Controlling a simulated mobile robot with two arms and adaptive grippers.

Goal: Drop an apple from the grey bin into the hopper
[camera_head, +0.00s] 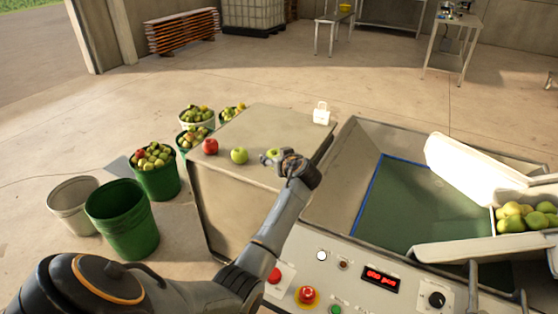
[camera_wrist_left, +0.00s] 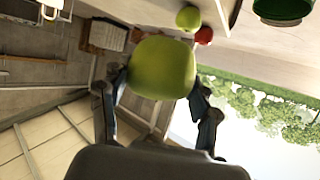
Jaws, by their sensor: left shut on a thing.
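My left gripper (camera_head: 275,157) is shut on a green apple (camera_head: 272,154), over the right part of a grey box top (camera_head: 262,124). In the left wrist view the held green apple (camera_wrist_left: 162,68) sits between the two fingers. A red apple (camera_head: 210,146) and another green apple (camera_head: 239,155) rest on the box top, left of the gripper. The hopper (camera_head: 405,208), a wide metal tray with a green floor and a blue edge, lies to the right of the gripper. A pale bin (camera_head: 460,250) holding several green apples (camera_head: 525,215) is at the far right. My right gripper does not show.
A white mug-like thing (camera_head: 321,115) stands at the box's back corner. A control panel (camera_head: 345,278) with buttons and a red display fronts the hopper. Green buckets (camera_head: 122,222), some full of apples, and an empty whitish bucket (camera_head: 72,208) stand left.

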